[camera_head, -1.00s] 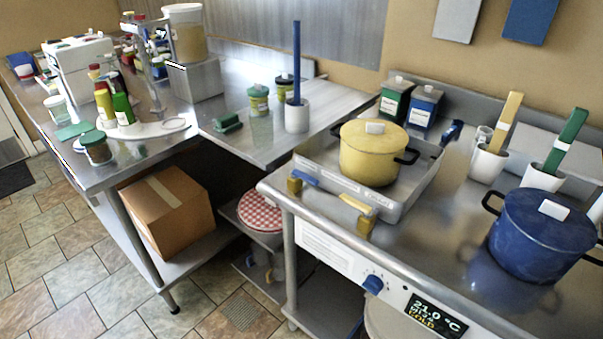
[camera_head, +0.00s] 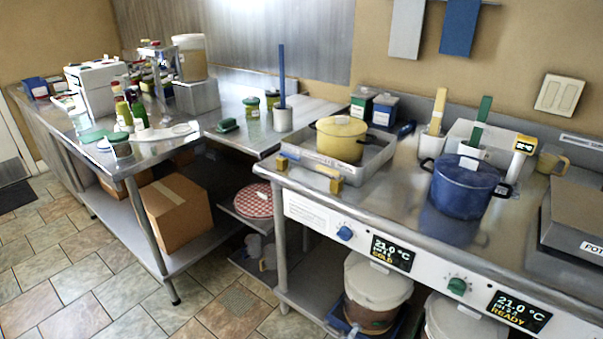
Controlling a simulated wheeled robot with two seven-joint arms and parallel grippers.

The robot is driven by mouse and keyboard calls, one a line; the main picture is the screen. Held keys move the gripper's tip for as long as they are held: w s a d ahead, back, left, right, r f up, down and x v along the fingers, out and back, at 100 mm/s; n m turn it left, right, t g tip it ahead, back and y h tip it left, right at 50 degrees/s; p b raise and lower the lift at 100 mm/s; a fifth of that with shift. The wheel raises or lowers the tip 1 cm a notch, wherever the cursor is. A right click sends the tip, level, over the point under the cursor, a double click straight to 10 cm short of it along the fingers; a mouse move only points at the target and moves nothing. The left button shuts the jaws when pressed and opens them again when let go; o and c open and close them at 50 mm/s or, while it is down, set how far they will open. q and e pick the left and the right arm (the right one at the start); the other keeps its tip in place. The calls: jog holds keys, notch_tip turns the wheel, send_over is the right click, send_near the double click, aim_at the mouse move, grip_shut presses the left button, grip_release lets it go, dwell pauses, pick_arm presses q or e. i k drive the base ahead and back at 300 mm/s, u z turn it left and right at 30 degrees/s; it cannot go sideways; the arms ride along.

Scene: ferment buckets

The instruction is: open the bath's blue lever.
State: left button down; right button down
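The bath is a shallow steel tray (camera_head: 372,165) on the counter, with a yellow pot (camera_head: 340,140) standing in it. Two brass valves sit at its front edge. The left valve (camera_head: 282,162) carries the small blue lever (camera_head: 290,155), which appears to lie along the tray's front edge. Neither of my grippers shows in this view.
A blue pot (camera_head: 463,188) stands right of the bath. A blue knob (camera_head: 345,232), a green knob (camera_head: 457,286) and displays line the counter front. Lidded buckets (camera_head: 378,278) stand below. A side table (camera_head: 150,160) adjoins at left; open tiled floor lies in front.

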aim_at(283, 155)
jog(key=k, duration=0.35)
jog(key=u, duration=0.7)
jog(key=i, duration=1.65)
jog(key=z, duration=0.7)
